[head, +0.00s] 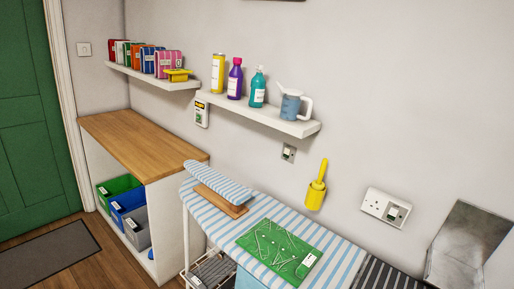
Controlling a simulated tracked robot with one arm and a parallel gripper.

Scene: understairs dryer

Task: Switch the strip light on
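No strip light can be made out for sure; only a thin dark edge (278,1) of something shows at the top of the picture. Several wall fittings are in view. A small white switch plate (84,49) is beside the green door. A white unit with a yellow and black label (201,113) is on the wall at the left end of the lower shelf. A small grey-edged switch plate (288,152) is below that shelf. A white double plate (385,207) with a socket and a switch is at the right. My gripper is not in view.
A striped ironing board (335,255) with a green mat (279,250) on it stands along the wall. A wooden counter (145,143) is at the left. A lower shelf (300,128) holds bottles and a jug. A yellow brush in a holder (316,187) hangs on the wall.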

